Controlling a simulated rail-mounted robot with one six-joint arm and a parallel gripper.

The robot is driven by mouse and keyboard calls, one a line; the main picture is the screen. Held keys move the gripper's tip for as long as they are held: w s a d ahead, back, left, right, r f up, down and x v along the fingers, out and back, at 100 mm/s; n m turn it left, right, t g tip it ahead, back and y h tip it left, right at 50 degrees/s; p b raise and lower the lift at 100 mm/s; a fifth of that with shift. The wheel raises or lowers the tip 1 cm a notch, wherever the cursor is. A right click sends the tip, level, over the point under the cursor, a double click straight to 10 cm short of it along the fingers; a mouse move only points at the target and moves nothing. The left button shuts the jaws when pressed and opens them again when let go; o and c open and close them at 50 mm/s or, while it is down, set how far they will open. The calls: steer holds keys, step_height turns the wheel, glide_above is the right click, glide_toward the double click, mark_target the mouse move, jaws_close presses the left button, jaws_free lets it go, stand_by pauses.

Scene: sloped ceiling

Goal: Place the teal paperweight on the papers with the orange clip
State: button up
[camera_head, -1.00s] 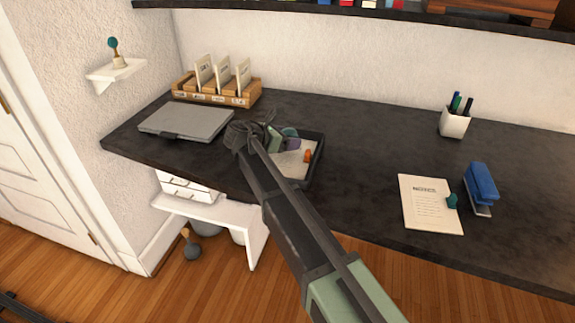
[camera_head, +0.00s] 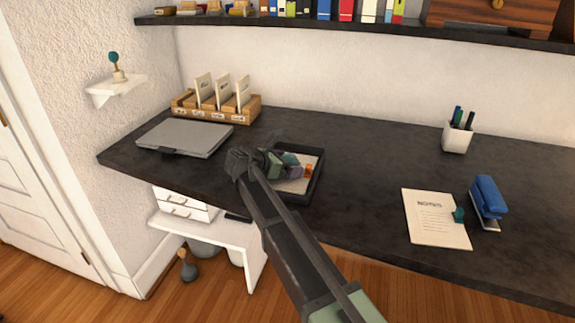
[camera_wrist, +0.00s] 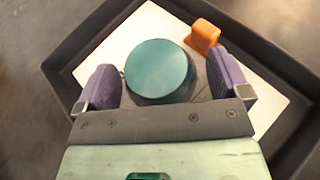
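The teal paperweight (camera_wrist: 160,70) is between the two purple fingers of my gripper (camera_wrist: 165,80). The left finger meets its edge; a narrow gap shows beside the right finger, but it moves with the gripper and looks held. It is over white papers (camera_wrist: 262,108) in a dark tray (camera_wrist: 290,75). The orange clip (camera_wrist: 203,36) is just beyond the paperweight, to its right. In the head view, my gripper (camera_head: 284,164) is over the left part of the tray (camera_head: 321,172), with the orange clip (camera_head: 307,171) to its right. Contact between paperweight and papers cannot be told.
A grey laptop (camera_head: 185,138) and a wooden card holder (camera_head: 215,107) are left of the tray. A notes sheet (camera_head: 435,222) with a small teal item, a blue stapler (camera_head: 488,203) and a pen cup (camera_head: 457,138) are right. The desk between is clear.

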steer(key=shift+r, duration=0.15)
steer(key=p+v, duration=0.5)
steer(key=v, duration=0.7)
steer(key=shift+s, duration=0.1)
